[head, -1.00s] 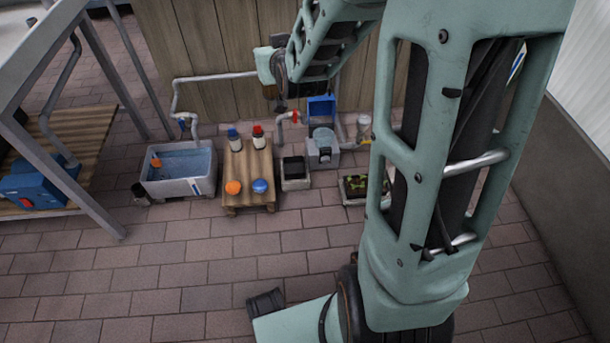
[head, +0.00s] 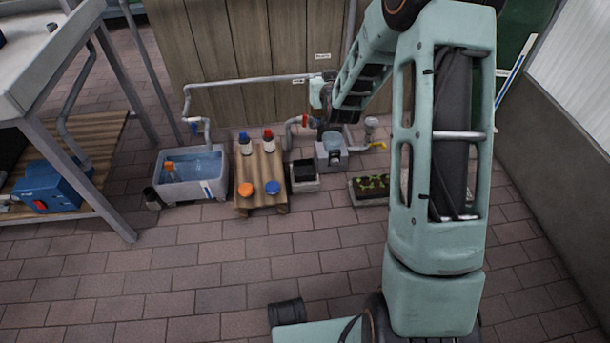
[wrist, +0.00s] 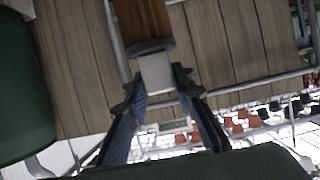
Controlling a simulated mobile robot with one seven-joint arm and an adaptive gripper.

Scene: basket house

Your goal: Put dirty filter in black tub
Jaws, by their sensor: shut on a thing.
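In the wrist view my gripper (wrist: 158,79) has its two fingers on either side of a pale block-like end. That end joins a dark rim and a brown ribbed-looking body, which I take to be the dirty filter (wrist: 141,20); its far end is cut off by the frame. In the head view the gripper and filter cannot be made out clearly at the far end of my arm. A small black square tub (head: 303,170) sits low on the paving, right of the wooden pallet.
A grey water basin (head: 213,187) and a pallet (head: 246,205) with bottles and orange and blue caps stand left of the tub. A grey filter housing (head: 330,152) and a plant tray (head: 368,200) stand right. Pipes run along the wooden fence (head: 235,50). Front paving is clear.

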